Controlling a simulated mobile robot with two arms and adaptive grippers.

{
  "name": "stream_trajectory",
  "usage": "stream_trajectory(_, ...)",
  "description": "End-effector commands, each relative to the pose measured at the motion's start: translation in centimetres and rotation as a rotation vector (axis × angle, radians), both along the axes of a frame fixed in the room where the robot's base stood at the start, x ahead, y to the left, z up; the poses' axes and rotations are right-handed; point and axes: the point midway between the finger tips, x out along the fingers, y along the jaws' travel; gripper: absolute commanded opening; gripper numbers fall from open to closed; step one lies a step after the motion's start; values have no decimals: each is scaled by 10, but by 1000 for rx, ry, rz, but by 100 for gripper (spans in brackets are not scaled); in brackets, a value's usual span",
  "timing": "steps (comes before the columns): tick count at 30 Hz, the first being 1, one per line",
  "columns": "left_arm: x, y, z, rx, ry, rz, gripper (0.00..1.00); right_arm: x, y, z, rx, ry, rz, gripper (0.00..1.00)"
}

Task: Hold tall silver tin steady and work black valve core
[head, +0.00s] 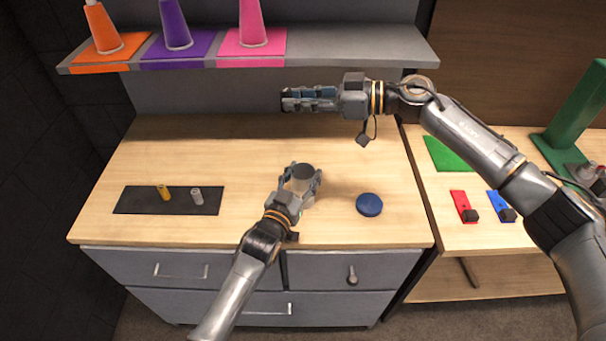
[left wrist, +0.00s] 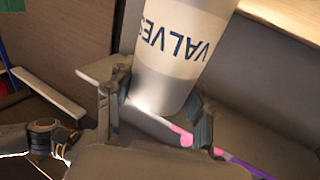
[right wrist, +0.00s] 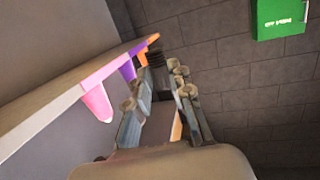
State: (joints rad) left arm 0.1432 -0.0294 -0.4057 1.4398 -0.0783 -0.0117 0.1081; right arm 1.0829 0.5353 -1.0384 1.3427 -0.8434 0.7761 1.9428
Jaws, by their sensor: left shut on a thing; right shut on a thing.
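The tall silver tin (head: 303,176) stands on the wooden counter. In the left wrist view the tin (left wrist: 180,58) shows pale bands and dark "VALVES" lettering. My left gripper (head: 302,186) is shut around the tin, a finger on each side. My right gripper (head: 286,99) is in the air behind and above the tin, clear of it. In the right wrist view its fingers (right wrist: 166,68) are shut on a small dark ribbed piece (right wrist: 155,60) at the tips, which looks like the black valve core. Much of that piece is hidden by the fingers. The inside of the tin cannot be made out.
A round blue lid (head: 369,204) lies right of the tin. A black mat (head: 135,200) at left bears a gold core (head: 164,192) and a silver core (head: 197,196). A shelf (head: 350,47) with cones overhangs the back. A second table (head: 480,238) is at right.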

Motion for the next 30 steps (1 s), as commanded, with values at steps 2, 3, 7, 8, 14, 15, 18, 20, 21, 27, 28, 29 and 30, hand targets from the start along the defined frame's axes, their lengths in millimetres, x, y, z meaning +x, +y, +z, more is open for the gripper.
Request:
stream_trajectory(2, 0, 0, -1, 0, 1, 0, 17, -1, 2, 2, -7, -3, -57, 0)
stream_trajectory(3, 0, 0, -1, 1, 2, 0, 17, -2, 2, 2, -6, -4, -87, 0)
stream_trajectory(7, 0, 0, -1, 1, 2, 0, 17, -4, 2, -3, -5, -2, -187, 0)
stream_trajectory(8, 0, 0, -1, 1, 2, 0, 17, -5, 1, -5, -3, -1, -211, 0)
stream_trajectory(14, 0, 0, -1, 1, 2, 0, 17, -13, -12, -32, -3, 8, -380, 0)
stream_trajectory(15, 0, 0, -1, 1, 2, 0, 17, -15, -16, -39, -1, 9, -415, 0)
stream_trajectory(18, 0, 0, -1, 1, 2, 0, 17, -21, -28, -56, -1, 11, -497, 0)
stream_trajectory(20, 0, 0, -1, 1, 2, 0, 17, -23, -33, -63, -2, 8, -533, 0)
stream_trajectory(21, 0, 0, -1, 1, 2, 0, 17, -24, -37, -66, -1, 7, -551, 0)
stream_trajectory(27, 0, 0, -1, 1, 2, 0, 17, -27, -44, -77, 0, 2, -594, 0)
stream_trajectory(28, 0, 0, -1, 1, 2, 0, 17, -27, -44, -79, 0, 3, -596, 0)
stream_trajectory(29, 0, 0, -1, 1, 2, 0, 17, -27, -44, -81, 0, 3, -597, 0)
stream_trajectory(30, 0, 0, -1, 1, 2, 0, 17, -27, -44, -84, 0, 3, -597, 0)
